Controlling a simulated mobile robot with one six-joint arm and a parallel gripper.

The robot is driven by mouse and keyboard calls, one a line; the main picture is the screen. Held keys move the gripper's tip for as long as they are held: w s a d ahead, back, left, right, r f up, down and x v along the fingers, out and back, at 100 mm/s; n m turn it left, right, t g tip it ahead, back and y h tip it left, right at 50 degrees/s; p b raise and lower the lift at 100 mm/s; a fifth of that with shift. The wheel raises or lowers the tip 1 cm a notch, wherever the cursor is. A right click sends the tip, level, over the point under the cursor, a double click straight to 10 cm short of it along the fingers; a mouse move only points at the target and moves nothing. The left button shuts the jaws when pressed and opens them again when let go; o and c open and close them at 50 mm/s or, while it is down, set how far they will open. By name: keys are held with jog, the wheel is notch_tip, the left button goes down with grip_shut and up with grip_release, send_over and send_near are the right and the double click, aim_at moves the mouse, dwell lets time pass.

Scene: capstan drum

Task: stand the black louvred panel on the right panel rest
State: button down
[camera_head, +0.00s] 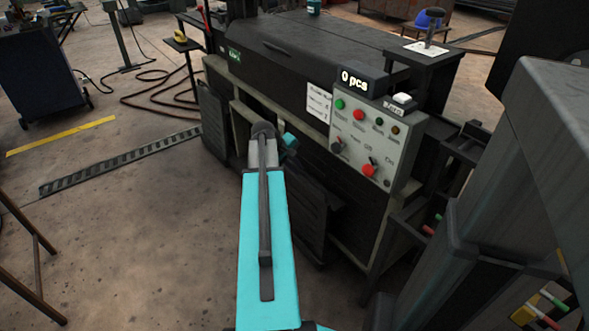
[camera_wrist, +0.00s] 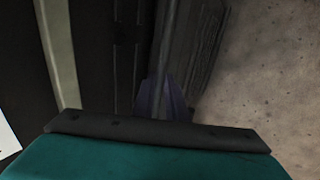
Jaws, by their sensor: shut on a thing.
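The black louvred panel (camera_head: 308,215) hangs upright and slightly tilted in front of the machine's lower right opening, partly hidden by my arm. In the wrist view the panel (camera_wrist: 198,55) runs away from my gripper as a dark, ribbed strip. My gripper (camera_wrist: 164,98) is shut on the panel's near edge; a purplish finger shows there. In the head view the fingers are hidden behind my arm; only a small teal part of the gripper shows beside the arm's end. I cannot make out the right panel rest clearly.
The machine (camera_head: 290,55) has a control box (camera_head: 365,130) with buttons and a "0 pcs" display at its right. Another dark louvred panel (camera_head: 213,120) is at the machine's left. A large grey cabinet (camera_head: 525,170) stands close on the right. The floor at left is mostly clear.

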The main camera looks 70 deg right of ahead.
jog(key=c, duration=1.8)
grip_release()
jog(key=shift+r, duration=0.1)
jog(key=shift+o, duration=0.6)
jog(key=shift+f, duration=0.2)
jog(key=p+v, duration=0.3)
jog(key=v, duration=1.1)
